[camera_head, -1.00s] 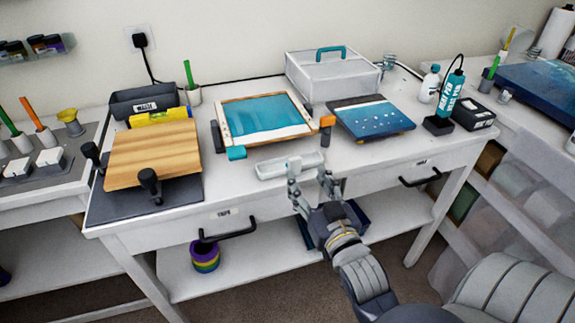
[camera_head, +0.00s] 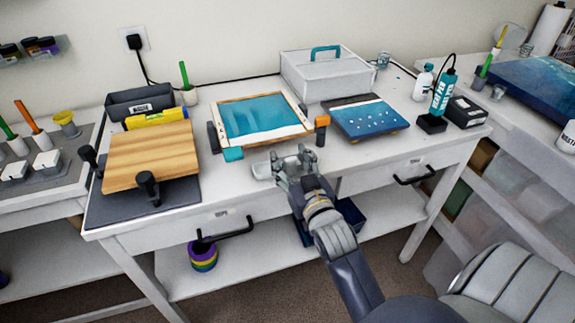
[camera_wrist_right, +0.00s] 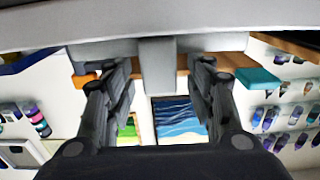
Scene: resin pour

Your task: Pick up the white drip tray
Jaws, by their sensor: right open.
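The white drip tray (camera_head: 261,171) lies near the front edge of the white table, just in front of the framed teal panel, in the head view. My right gripper (camera_head: 291,164) reaches in from the front over the tray and hides its middle and right part. The right gripper's two fingers are spread in the wrist view (camera_wrist_right: 160,88), with a gap between them. I cannot tell whether the fingers touch the tray. My left gripper does not show.
A teal clamp (camera_head: 233,154) and an orange clamp (camera_head: 322,121) stand at the frame's front corners. A wooden board (camera_head: 150,155) lies left. A blue dotted panel (camera_head: 368,119) lies right. Drawer handles (camera_head: 225,229) stick out of the table front.

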